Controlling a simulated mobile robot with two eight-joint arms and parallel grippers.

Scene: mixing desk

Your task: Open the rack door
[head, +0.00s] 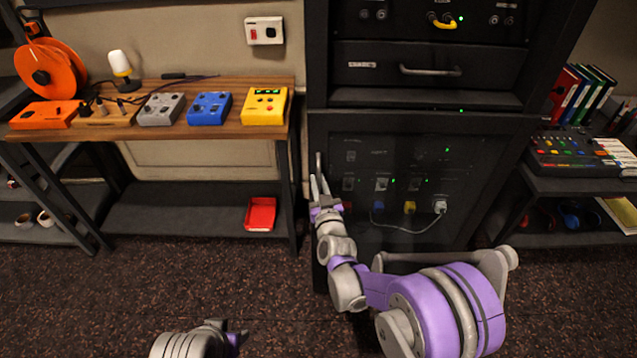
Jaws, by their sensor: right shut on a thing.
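The rack door (400,151) is a dark see-through panel in the lower part of the black rack. It looks closed, and sockets, small green lights and a cable show behind it. A thin upright grey handle (318,163) stands at its left edge. My right gripper (319,184) is at the lower part of this handle, with its fingers pointing up and shut on it. The fingers hide part of the handle. Part of my left arm shows at the bottom edge, with a dark tip at its right end; whether its jaws are open cannot be seen.
A drawer (428,76) with a grey handle sits above the door. A wooden bench (180,127) with several coloured boxes stands to the left, a red tray (261,214) on its lower shelf. A mixer (580,153) stands on a dark shelf at right. The speckled floor in front is clear.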

